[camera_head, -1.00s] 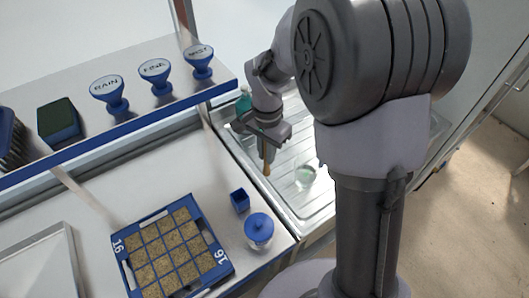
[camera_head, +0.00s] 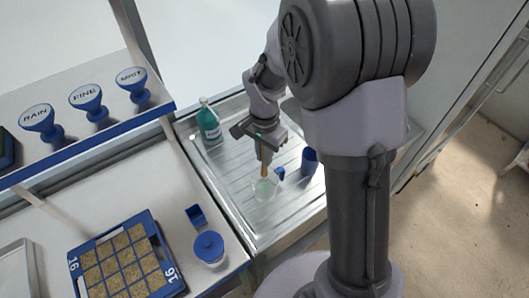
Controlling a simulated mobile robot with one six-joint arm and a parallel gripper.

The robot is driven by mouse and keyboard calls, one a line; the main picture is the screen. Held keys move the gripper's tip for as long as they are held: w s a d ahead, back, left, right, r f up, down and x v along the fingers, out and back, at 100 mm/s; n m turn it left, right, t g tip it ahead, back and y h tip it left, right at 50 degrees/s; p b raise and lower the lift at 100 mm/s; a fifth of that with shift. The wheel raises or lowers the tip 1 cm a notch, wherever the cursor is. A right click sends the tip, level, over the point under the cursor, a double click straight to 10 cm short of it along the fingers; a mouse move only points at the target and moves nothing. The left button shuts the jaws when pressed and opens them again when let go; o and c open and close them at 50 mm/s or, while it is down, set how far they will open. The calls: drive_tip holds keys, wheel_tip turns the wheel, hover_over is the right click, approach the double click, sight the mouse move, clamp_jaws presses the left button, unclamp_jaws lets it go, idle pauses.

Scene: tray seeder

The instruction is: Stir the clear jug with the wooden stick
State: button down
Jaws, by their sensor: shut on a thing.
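The clear jug (camera_head: 264,190) stands on the ribbed steel drainboard, with a little greenish tint inside and a small blue part near its upper right. My gripper (camera_head: 262,145) is above it, shut on the wooden stick (camera_head: 264,168). The stick points down, and its lower end is at the jug's mouth or inside it; I cannot tell how deep it reaches.
A teal bottle (camera_head: 209,124) stands on the drainboard (camera_head: 235,205) to the left of my gripper, and a blue cup (camera_head: 309,161) to the right. A blue-lidded jar (camera_head: 209,249), a small blue box (camera_head: 195,215) and a seed tray (camera_head: 160,243) are on the counter.

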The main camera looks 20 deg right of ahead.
wheel_tip(320, 180, down, 12)
drive_tip(key=b, duration=0.9)
drive_tip(key=shift+r, duration=0.25)
